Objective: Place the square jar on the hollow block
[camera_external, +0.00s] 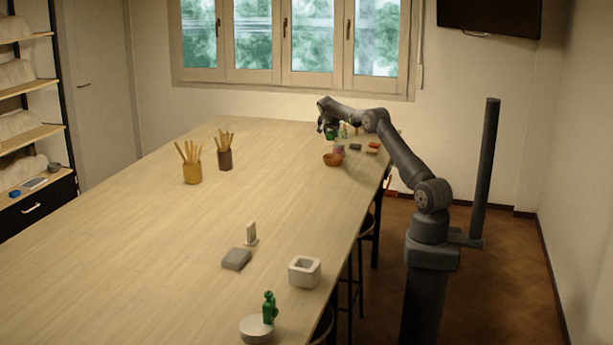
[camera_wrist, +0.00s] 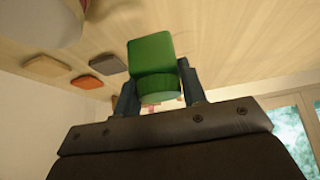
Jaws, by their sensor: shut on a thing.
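The square jar is green with squared sides and a round end; it fills the middle of the wrist view (camera_wrist: 152,54). My gripper (camera_wrist: 157,92) is shut on it, one finger on each side. In the external view my gripper (camera_external: 327,127) is over the far end of the table, with the green jar (camera_external: 331,134) at its tip. Whether the jar clears the table is too small to tell. The hollow block (camera_external: 304,272) is white with a square opening in its top, which looks empty. It stands near the front right table edge, far from my gripper.
By the block are a green bottle (camera_external: 269,307) on a round pale block (camera_external: 257,329), a grey block (camera_external: 236,259) and a small white upright piece (camera_external: 251,233). Two tool cups (camera_external: 192,173) stand left. The table middle is clear.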

